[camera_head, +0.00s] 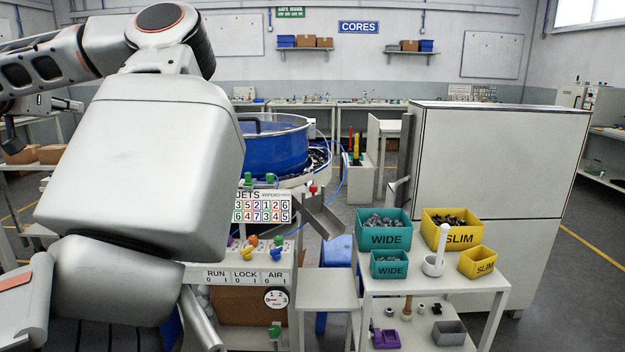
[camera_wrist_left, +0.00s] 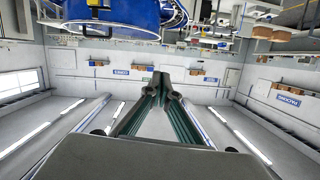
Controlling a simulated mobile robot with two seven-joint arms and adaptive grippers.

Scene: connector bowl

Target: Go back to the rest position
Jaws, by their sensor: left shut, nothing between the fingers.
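My left gripper (camera_wrist_left: 161,80) shows in the left wrist view with its two dark green fingers together at the tips and nothing between them. In the head view it is small, at the far left edge (camera_head: 70,105), beyond my large pale arm links, and its fingers are hard to make out there. It is clear of the benches and bins. The wrist view is upside down, with the blue bowl (camera_wrist_left: 110,12) at its top, away from the fingers. My right gripper is not in view.
The blue feeder bowl (camera_head: 272,150) stands behind a control panel (camera_head: 235,277). A white table (camera_head: 430,284) carries teal bins (camera_head: 385,239) and yellow bins (camera_head: 459,237) of parts. A tall white cabinet (camera_head: 500,160) stands behind it. Open floor lies at the right.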

